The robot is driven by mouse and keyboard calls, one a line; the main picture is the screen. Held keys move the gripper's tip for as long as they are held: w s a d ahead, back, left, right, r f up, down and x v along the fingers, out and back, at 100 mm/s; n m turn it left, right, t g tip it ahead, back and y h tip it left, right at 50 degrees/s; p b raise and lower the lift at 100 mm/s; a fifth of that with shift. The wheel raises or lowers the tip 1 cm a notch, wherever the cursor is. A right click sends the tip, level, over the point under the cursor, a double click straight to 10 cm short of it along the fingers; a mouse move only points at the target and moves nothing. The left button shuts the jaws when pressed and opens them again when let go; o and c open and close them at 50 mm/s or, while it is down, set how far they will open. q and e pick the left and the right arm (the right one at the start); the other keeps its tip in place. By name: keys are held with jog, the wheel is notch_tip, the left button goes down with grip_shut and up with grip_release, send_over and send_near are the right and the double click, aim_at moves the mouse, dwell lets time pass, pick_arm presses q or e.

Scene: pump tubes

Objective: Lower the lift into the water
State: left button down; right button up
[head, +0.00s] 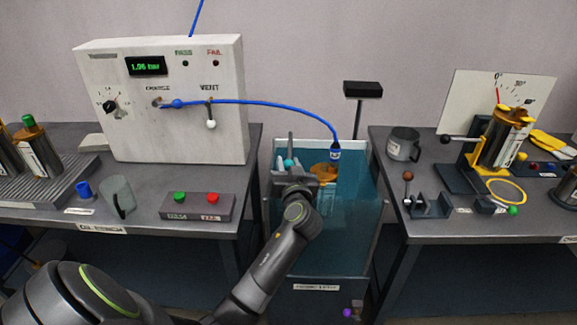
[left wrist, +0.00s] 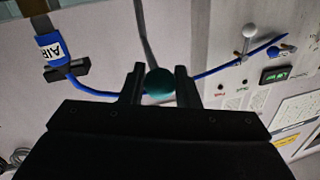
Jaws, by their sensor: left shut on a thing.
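The water tank (head: 350,215) stands in the gap between two benches, with blue-green water inside. My left gripper (head: 289,166) is at the tank's back left, shut on a teal ball knob (left wrist: 159,82), which I take to be the lift's handle. A thin grey rod (left wrist: 146,35) runs past the knob in the left wrist view. An orange-gold part (head: 325,171) sits in the back of the tank, just right of the gripper. A blue hose connector (head: 335,152) is above it; its label reads AIR in the left wrist view (left wrist: 50,48). My right gripper is out of view.
The blue hose (head: 270,104) arches from the white control box (head: 165,135) to the tank. A button box (head: 197,206) and clear cup (head: 117,197) stand on the left bench. The right bench holds a grey mug (head: 402,145) and a yellow-framed stand (head: 470,160).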

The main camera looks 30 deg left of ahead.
pick_arm(q)
jog(key=shift+f, duration=0.35)
jog(key=c, duration=1.1)
grip_release()
jog(key=shift+c, duration=0.2)
